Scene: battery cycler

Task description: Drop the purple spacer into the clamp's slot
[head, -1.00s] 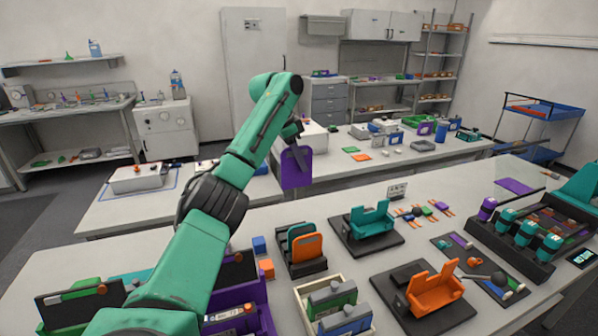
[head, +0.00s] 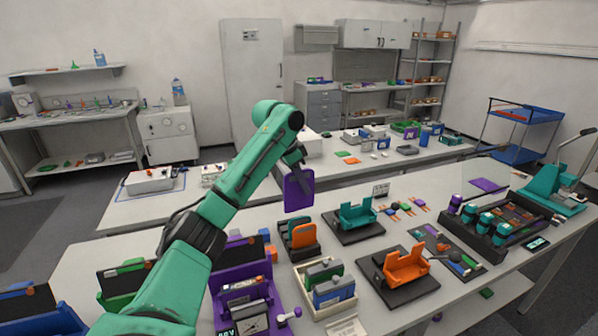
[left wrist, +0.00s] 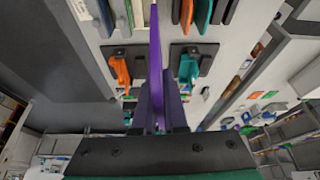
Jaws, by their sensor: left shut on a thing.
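The purple spacer (head: 299,190) is a thin flat plate, held upright in the air by my left gripper (head: 296,160). In the left wrist view the spacer (left wrist: 155,45) stands edge-on between the dark fingers (left wrist: 158,108), which are shut on it. Two clamps stand on dark bases on the near table: a teal one (head: 357,217) and an orange one (head: 404,266). In the head view the spacer appears left of both and apart from them. The wrist view also shows the orange clamp (left wrist: 120,70) and teal clamp (left wrist: 188,68) on either side of the spacer. My right gripper is out of view.
A dark rack with an orange plate (head: 303,235) stands left of the teal clamp. A cream tray (head: 338,306) holds green and blue blocks. A purple bin (head: 270,318) is at the front left, and a dark rack of teal cylinders (head: 488,243) at the right.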

